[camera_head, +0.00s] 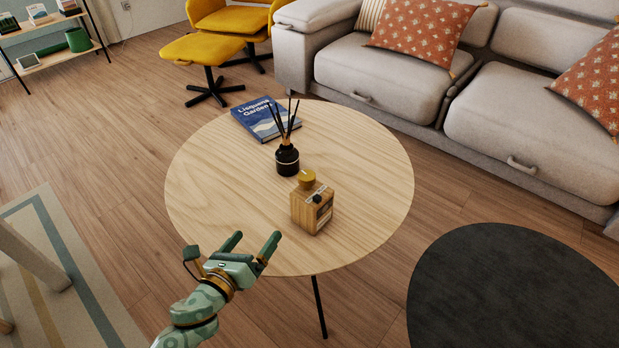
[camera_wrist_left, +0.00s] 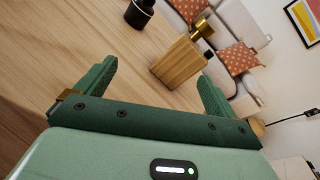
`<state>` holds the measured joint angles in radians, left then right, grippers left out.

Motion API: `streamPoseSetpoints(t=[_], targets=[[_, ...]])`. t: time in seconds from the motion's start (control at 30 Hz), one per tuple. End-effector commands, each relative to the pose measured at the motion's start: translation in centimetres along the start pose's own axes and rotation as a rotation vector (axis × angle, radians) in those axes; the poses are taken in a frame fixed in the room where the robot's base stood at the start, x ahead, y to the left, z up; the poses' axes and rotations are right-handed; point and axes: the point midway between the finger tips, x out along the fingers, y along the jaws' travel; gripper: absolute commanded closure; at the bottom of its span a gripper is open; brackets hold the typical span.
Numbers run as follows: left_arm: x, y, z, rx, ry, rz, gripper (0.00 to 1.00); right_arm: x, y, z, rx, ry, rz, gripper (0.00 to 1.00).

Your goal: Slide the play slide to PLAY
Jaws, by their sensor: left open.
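A small wooden box (camera_head: 303,211) with a brass-coloured knob (camera_head: 306,177) on top stands upright on the round wooden table (camera_head: 220,180). Its right-hand face carries a dark panel (camera_head: 323,213) with a small black part near the upper edge; I cannot make out a play slide or its lettering. My left gripper (camera_head: 257,238) is open and empty, at the table's front edge, left of and nearer than the box, not touching it. In the left wrist view the box (camera_wrist_left: 178,64) shows beyond the two open fingers, its panel face hidden. My right gripper is not in view.
A black reed diffuser (camera_head: 287,160) stands just behind the box, its sticks pointing up. A blue book (camera_head: 262,118) lies farther back. The table's left side is clear. A grey sofa (camera_head: 375,70), a yellow footstool (camera_head: 203,48) and a dark round table (camera_head: 510,290) surround it.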

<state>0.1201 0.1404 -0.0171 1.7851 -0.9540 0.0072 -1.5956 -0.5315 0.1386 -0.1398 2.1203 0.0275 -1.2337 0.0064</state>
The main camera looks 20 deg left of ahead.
Motion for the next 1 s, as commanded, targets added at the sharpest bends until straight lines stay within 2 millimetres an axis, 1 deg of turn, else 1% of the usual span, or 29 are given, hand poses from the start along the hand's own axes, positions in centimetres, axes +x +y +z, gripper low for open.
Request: streamPoseSetpoints(t=[0.03, 0.07, 0.1, 0.17, 0.2, 0.23, 0.27, 0.3, 0.37, 0.4, 0.47, 0.5, 0.53, 0.6, 0.7, 0.8, 1.0], targets=[[-2.4, 1.2, -0.7, -0.152, 0.015, 0.105, 0.06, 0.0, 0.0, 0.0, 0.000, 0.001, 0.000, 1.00], [-3.9, 2.1, -1.0, -0.264, 0.020, 0.182, 0.06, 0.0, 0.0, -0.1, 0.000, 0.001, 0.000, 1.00], [-6.2, 3.2, -1.6, -0.416, 0.022, 0.290, 0.06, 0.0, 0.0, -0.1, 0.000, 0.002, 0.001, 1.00], [-9.9, 4.6, -2.6, -0.634, 0.018, 0.458, 0.06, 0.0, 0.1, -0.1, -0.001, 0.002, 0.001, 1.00], [-12.6, 5.3, -3.3, -0.769, 0.009, 0.572, 0.06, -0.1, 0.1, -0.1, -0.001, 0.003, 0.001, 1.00], [-14.6, 5.7, -3.8, -0.865, -0.001, 0.658, 0.06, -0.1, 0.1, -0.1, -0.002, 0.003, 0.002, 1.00], [-16.7, 5.9, -4.3, -0.955, -0.013, 0.744, 0.06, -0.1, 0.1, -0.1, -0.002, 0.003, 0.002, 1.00], [-19.4, 6.1, -5.0, -1.062, -0.032, 0.857, 0.06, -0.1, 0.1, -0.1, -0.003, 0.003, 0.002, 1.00], [-23.6, 6.1, -6.0, -1.203, -0.064, 1.026, 0.06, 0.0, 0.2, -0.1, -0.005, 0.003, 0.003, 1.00], [-26.3, 6.0, -6.8, -1.284, -0.087, 1.138, 0.06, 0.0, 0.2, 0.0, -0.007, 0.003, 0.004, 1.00], [-29.9, 5.7, -8.7, -1.382, -0.111, 1.292, 0.06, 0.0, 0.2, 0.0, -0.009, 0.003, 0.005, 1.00], [-31.7, 5.8, -10.3, -1.428, -0.117, 1.369, 0.06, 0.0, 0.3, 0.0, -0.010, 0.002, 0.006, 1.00], [-32.6, 5.9, -11.5, -1.456, -0.116, 1.411, 0.06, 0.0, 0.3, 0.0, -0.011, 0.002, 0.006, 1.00], [-34.0, 6.3, -14.2, -1.504, -0.102, 1.467, 0.06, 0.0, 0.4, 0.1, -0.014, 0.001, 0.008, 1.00], [-34.8, 6.6, -16.3, -1.541, -0.087, 1.496, 0.06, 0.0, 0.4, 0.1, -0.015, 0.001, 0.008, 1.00], [-35.0, 6.8, -17.1, -1.555, -0.082, 1.505, 0.06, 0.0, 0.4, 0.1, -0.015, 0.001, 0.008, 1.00], [-35.0, 6.8, -17.1, -1.555, -0.081, 1.504, 0.06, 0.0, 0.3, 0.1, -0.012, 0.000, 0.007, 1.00]])
